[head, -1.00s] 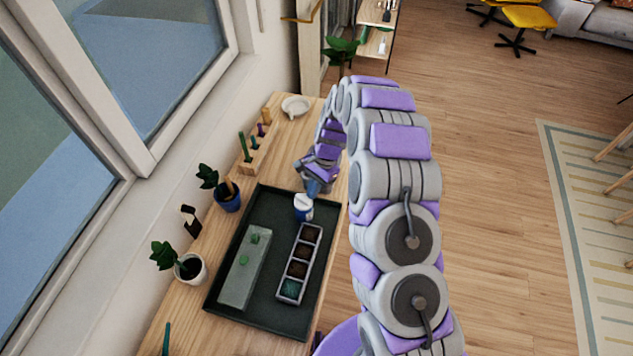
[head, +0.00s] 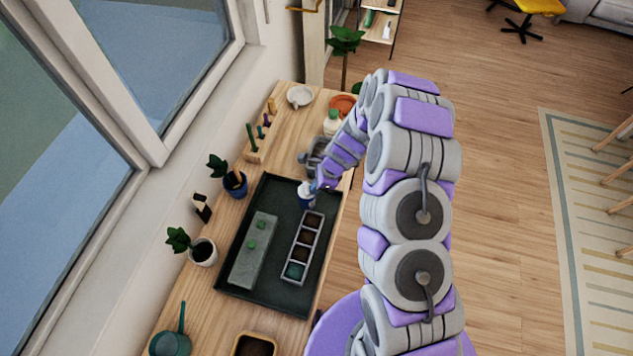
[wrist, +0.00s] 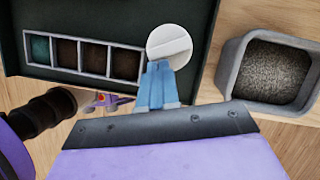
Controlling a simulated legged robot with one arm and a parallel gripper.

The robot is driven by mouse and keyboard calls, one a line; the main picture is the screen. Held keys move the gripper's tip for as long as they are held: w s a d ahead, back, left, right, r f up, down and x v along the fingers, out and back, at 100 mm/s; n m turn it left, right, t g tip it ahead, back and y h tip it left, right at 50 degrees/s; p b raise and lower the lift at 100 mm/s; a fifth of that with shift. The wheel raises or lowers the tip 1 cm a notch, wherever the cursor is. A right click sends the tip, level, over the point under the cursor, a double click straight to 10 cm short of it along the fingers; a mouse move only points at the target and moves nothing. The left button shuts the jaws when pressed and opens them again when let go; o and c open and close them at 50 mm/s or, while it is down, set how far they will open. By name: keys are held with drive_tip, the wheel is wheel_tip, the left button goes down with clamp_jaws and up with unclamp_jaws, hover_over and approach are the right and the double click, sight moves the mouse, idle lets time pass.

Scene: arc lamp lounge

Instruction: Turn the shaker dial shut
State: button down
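The shaker (head: 304,196) is a small white and blue pot standing upright at the far right end of the dark tray (head: 262,300). In the wrist view its white round dial top (wrist: 170,43) shows, with a slanting ridge across it. My gripper (wrist: 158,66) has its two blue fingers close together, with the tips at the lower edge of the dial. The tips overlap the dial in this view; I cannot tell whether they touch it. In the head view my gripper (head: 318,186) is just right of the shaker and partly covers it.
A four-cell seed tray (head: 305,245) and a grey-green slab (head: 250,258) lie on the tray. A square grey pot of dark grains (wrist: 265,75) stands beside the tray. Potted plants (head: 203,250) stand by the window. A white bottle (head: 332,124) is behind my arm.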

drive_tip(key=m, duration=0.1)
drive_tip(key=m+t+p, duration=0.1)
drive_tip(key=shift+s+a+m, duration=0.25)
drive_tip(key=shift+s+m, duration=0.05)
drive_tip(key=shift+s, duration=0.2)
idle(1.6)
drive_tip(key=shift+a, duration=0.15)
drive_tip(key=shift+w+a+p, duration=0.35)
drive_tip(key=shift+w+p, duration=0.1)
